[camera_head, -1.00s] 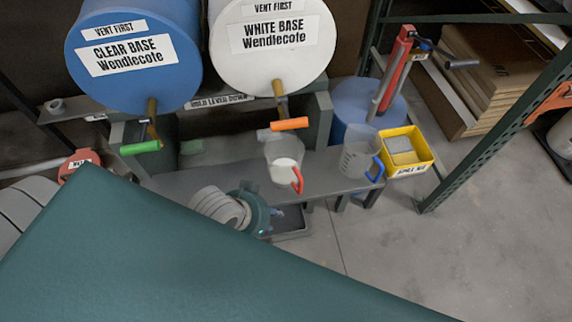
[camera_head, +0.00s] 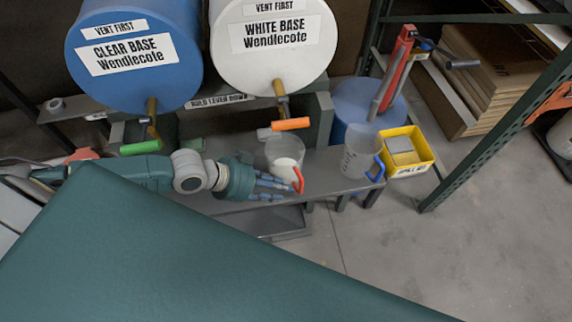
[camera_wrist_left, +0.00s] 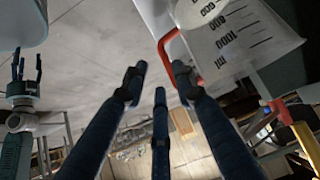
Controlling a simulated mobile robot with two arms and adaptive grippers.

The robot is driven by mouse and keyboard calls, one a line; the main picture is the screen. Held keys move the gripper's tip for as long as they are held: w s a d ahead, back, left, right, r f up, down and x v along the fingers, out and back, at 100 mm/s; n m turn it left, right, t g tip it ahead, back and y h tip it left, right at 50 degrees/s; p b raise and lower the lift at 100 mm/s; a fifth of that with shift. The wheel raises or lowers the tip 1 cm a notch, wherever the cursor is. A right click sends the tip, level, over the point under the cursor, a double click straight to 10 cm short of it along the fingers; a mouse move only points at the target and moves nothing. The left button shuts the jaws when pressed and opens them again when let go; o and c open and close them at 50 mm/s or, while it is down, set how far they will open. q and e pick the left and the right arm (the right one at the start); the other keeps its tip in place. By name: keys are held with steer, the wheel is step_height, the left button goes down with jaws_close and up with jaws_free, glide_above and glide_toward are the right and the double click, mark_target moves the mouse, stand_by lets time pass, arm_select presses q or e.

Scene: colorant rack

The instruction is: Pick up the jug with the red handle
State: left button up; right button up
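The clear jug with the red handle (camera_head: 298,180) stands on the grey bench under the white drum's tap, with white material inside. My left gripper (camera_head: 278,187) is in front of the jug's lower part, its fingertips close to the red handle. In the left wrist view, the left gripper (camera_wrist_left: 160,82) has its fingers spread and empty. The jug's red handle (camera_wrist_left: 164,44) is just beyond the right-hand finger, which overlaps its lower end; contact cannot be told. My right gripper (camera_wrist_left: 27,70) shows open and empty at the left of the wrist view.
A second clear jug with a blue handle (camera_head: 358,155) stands to the right on the bench. A yellow bin (camera_head: 420,143) is beside it. The orange tap handle (camera_head: 291,124) hangs close above the red-handled jug. A grey tray (camera_head: 277,222) lies below the bench front.

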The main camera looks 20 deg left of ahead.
mark_target(301, 190)
arm_select(q)
steer(key=x, duration=0.9)
steer(key=shift+w+d, duration=0.25)
steer(key=shift+w, duration=0.1)
jaws_close()
